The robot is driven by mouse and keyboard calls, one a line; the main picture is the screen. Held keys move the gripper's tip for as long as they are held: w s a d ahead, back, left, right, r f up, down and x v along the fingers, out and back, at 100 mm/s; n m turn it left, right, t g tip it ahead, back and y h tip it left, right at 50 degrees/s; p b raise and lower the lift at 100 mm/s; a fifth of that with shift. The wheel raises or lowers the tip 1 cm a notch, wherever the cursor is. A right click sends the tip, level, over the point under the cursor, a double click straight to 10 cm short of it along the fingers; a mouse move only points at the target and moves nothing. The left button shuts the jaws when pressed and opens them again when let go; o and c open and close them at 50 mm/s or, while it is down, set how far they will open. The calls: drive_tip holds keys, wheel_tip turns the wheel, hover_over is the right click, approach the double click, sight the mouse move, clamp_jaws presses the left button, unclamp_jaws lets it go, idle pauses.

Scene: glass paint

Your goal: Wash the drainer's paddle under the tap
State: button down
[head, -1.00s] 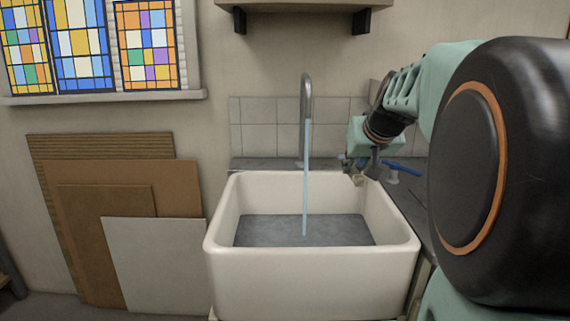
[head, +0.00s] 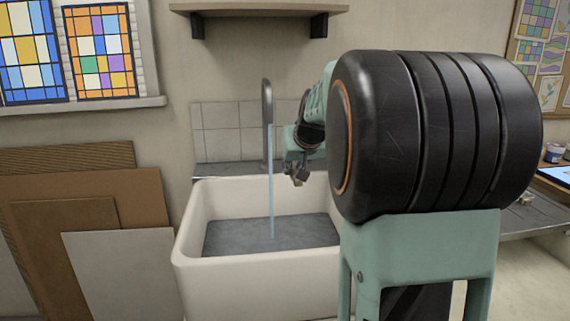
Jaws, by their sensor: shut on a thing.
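My gripper (head: 298,177) is small in the head view, over the back right part of the sink, just right of the running water (head: 271,180). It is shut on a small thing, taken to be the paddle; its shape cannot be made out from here. The water falls in a thin straight stream from the grey curved tap (head: 266,95) into the sink. The gripper and the stream look apart. The tap's blue lever is hidden behind my arm.
The white sink (head: 185,240) has high walls and a grey floor. A shelf (head: 255,8) hangs above the tap. Boards (head: 115,265) lean on the wall at left. A worktop (head: 530,220) with a paint pot (head: 553,153) is at right.

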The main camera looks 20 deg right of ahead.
drive_tip(key=w+a+f+p, duration=0.1)
drive_tip(key=w+a+p, duration=0.1)
drive_tip(key=w, duration=0.4)
drive_tip(key=shift+w+a+f+p, duration=0.15)
drive_tip(key=shift+w+a+p, duration=0.1)
drive_tip(key=shift+w+p, duration=0.1)
idle(0.4)
drive_tip(key=shift+d, duration=0.15)
drive_tip(key=shift+w+d, duration=0.15)
drive_tip(key=shift+d, duration=0.25)
drive_tip(key=shift+a, duration=0.1)
drive_tip(key=shift+s+a, duration=0.2)
drive_tip(key=shift+a, duration=0.25)
drive_tip(key=shift+d, duration=0.15)
drive_tip(key=shift+w+d, duration=0.2)
drive_tip(key=shift+d, duration=0.25)
drive_tip(key=shift+a, duration=0.15)
